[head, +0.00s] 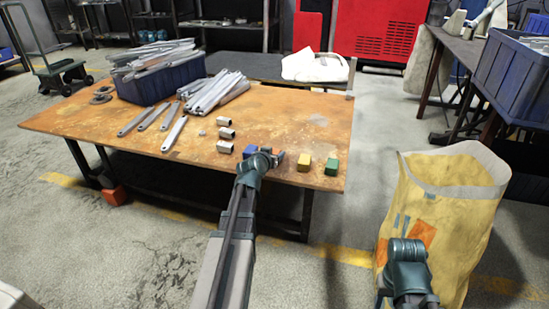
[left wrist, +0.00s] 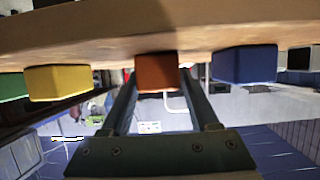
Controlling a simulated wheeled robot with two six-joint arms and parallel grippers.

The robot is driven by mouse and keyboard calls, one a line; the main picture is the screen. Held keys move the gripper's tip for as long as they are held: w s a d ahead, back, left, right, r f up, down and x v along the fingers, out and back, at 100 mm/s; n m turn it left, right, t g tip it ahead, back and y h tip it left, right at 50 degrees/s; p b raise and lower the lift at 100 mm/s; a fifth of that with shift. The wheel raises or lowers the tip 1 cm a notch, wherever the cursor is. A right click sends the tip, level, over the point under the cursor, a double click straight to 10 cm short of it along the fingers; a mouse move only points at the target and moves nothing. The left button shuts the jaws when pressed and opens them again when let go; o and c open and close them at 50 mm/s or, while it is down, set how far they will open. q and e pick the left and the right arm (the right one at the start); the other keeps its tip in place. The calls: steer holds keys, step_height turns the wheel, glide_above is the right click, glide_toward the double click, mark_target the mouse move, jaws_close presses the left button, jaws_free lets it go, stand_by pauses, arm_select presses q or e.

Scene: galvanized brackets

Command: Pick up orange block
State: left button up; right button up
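The orange block (left wrist: 156,72) sits on the table between the fingertips of my left gripper (left wrist: 158,80) in the left wrist view, which is turned upside down. The two fingers stand apart, one on each side of the block; I cannot tell whether they touch it. In the head view my left gripper (head: 277,157) is at the table's front edge, and the orange block is mostly hidden by it. My right arm shows at the lower right of the head view, but its fingers do not show.
A blue block (head: 250,151) stands left of the gripper; a yellow block (head: 304,165) and a green block (head: 332,167) stand right. Metal pieces (head: 225,133) and brackets (head: 212,93) lie farther back on the table (head: 300,120). A yellow bag (head: 450,215) stands at the right.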

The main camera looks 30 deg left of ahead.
mark_target(274, 152)
arm_select(q)
jaws_close()
steer(key=shift+r+p, duration=0.85)
step_height(274, 152, up, 2)
steer(key=shift+r+p, duration=0.1)
steer(key=shift+p, duration=1)
steer(key=s+a, duration=0.2)
steer(key=a, duration=0.2)
steer(key=s+a, duration=0.3)
steer(key=a, duration=0.2)
steer(key=s+a+r+p, duration=0.1)
steer(key=s+a, duration=0.1)
steer(key=a, duration=0.3)
steer(key=shift+s, duration=0.3)
steer(key=shift+r, duration=0.15)
